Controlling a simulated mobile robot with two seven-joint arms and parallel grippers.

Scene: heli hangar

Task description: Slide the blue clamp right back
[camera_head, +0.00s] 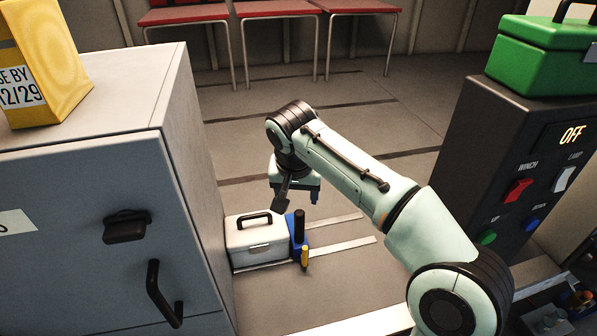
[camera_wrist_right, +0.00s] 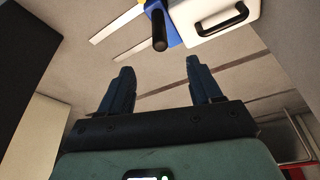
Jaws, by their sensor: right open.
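The blue clamp (camera_head: 292,224), with a black upright handle and a yellow part at its front, stands right beside the white case (camera_head: 258,247) in the head view. It also shows at the top of the right wrist view (camera_wrist_right: 171,38), with its black handle (camera_wrist_right: 159,32) pointing toward the camera. My right gripper (camera_head: 298,194) is open and empty, above and just behind the clamp. In the right wrist view its two fingers (camera_wrist_right: 160,82) are spread apart, clear of the clamp. My left gripper is not in view.
Pale strips (camera_head: 343,245) run rightward from the clamp over bare surface. A grey cabinet (camera_head: 110,195) with a yellow object (camera_head: 45,60) on top stands left. A dark control box (camera_head: 500,150) bearing a green toolbox (camera_head: 540,62) stands right. Red chairs (camera_head: 275,8) are at the back.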

